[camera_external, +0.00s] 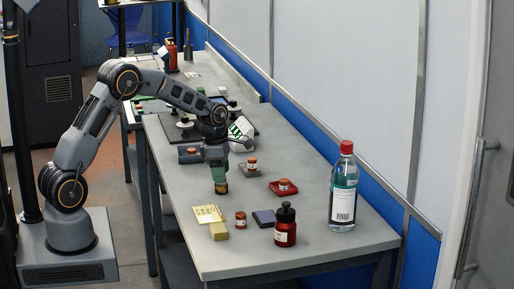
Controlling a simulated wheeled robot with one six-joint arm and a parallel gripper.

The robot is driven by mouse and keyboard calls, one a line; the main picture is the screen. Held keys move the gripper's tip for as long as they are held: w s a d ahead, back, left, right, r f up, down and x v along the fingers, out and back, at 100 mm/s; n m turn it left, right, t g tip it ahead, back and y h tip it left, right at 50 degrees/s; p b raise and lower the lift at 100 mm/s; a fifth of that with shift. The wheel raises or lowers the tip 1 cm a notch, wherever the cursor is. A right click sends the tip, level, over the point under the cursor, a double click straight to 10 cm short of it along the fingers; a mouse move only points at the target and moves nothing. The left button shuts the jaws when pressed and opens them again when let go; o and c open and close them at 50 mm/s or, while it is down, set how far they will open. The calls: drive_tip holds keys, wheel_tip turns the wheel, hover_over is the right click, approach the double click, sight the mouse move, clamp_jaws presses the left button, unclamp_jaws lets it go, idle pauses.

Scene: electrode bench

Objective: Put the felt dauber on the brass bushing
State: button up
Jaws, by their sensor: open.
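My gripper (220,182) points straight down over the middle of the bench, with its jaws open. A small brass-coloured and dark piece (221,188) shows right at the fingertips. It may be the brass bushing, but it is too small to be sure, and I cannot tell whether the fingers touch it. I cannot pick out the felt dauber with certainty.
A yellow block (218,232), a pale yellow card (206,213), a dark blue pad (263,217) and a dark red bottle (285,234) sit near the front. A tall red-capped bottle (343,197) stands at the right edge. Bare grey bench (180,190) lies left of the gripper.

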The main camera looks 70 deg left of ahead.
wheel_tip(320, 180, up, 11)
drive_tip(key=s, duration=0.1)
drive_tip(key=s+d+r+m, duration=0.3)
drive_tip(key=s+d+m, duration=0.1)
drive_tip(key=d+m, duration=0.25)
drive_tip(key=s+d+m+t, duration=0.1)
drive_tip(key=s+d+m, duration=0.5)
drive_tip(key=s+m, duration=0.3)
drive_tip(key=s+d+f+m+t, duration=0.1)
drive_tip(key=s+d+m, duration=0.6)
drive_tip(key=m, duration=0.9)
drive_tip(key=shift+s+d+f+t+y, duration=0.2)
drive_tip(key=shift+s+t+y, duration=0.15)
drive_tip(key=shift+s, duration=0.65)
